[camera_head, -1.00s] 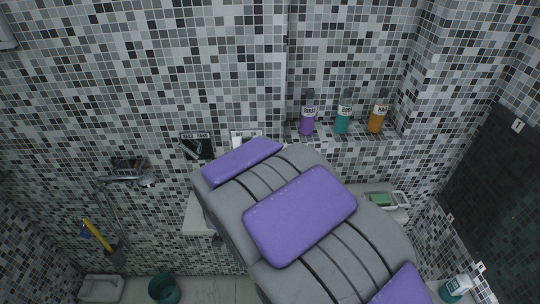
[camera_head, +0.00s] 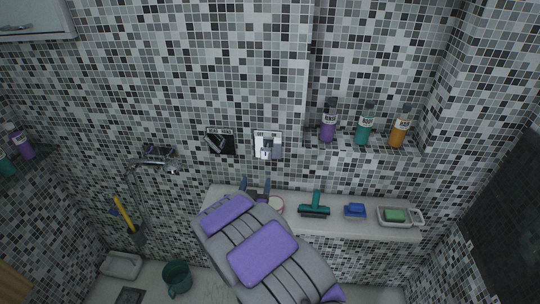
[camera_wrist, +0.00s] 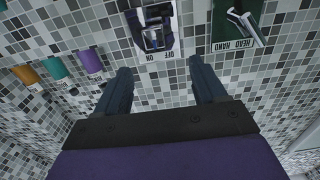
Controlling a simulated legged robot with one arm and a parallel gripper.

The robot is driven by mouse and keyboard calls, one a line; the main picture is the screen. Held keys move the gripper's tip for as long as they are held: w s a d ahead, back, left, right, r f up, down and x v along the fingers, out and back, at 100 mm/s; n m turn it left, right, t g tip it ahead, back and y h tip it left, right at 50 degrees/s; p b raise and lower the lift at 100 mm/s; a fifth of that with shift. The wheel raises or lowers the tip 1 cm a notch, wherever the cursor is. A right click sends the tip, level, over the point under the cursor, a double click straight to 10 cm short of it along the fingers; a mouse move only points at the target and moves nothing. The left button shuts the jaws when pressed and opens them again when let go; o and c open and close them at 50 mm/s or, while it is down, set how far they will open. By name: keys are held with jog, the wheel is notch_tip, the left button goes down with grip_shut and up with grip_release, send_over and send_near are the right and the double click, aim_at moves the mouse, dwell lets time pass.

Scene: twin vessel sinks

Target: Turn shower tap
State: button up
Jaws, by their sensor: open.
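A white wall plate with a grey tap lever (camera_head: 268,146) is on the tiled wall. In the wrist view the lever (camera_wrist: 153,36) is at top centre, above ON and OFF labels. A black plate with a diverter lever (camera_head: 219,142) is to its left; in the wrist view this plate (camera_wrist: 236,24) is at upper right, labelled HEAD and HAND. My gripper (camera_head: 255,186) is below the white plate in the head view. Its fingers (camera_wrist: 163,84) are apart with nothing between them, pointing toward the wall and short of the lever.
A ledge (camera_head: 345,228) below holds a green squeegee (camera_head: 315,206), blue brush (camera_head: 355,210) and soap dish (camera_head: 401,216). Several bottles (camera_head: 364,126) stand on a shelf at right. A hand shower (camera_head: 155,161) hangs at left. The wall around the levers is clear.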

aim_at(263, 157)
jog(key=w, duration=0.4)
jog(key=w+b, duration=0.1)
jog(key=w, duration=0.9)
jog(key=shift+w+d+f, duration=0.1)
jog(key=shift+w+d, duration=0.05)
jog(key=shift+d, duration=0.2)
jog(key=shift+w+d+r, duration=0.25)
jog(key=shift+w+d, duration=0.55)
jog(key=shift+w, duration=0.1)
jog(key=shift+w+d+f, duration=0.1)
jog(key=shift+w+d, duration=0.1)
jog(key=shift+s+a+r, duration=0.1)
jog(key=shift+s+r, duration=0.1)
jog(key=shift+a+f, duration=0.1)
jog(key=shift+a, duration=0.15)
jog(key=shift+a+f, duration=0.1)
jog(key=shift+a, duration=0.25)
jog(key=shift+c, duration=1.4)
jog(key=shift+d, duration=0.35)
jog(key=c, duration=0.5)
jog(key=shift+c, duration=0.9)
jog(key=shift+a, duration=0.1)
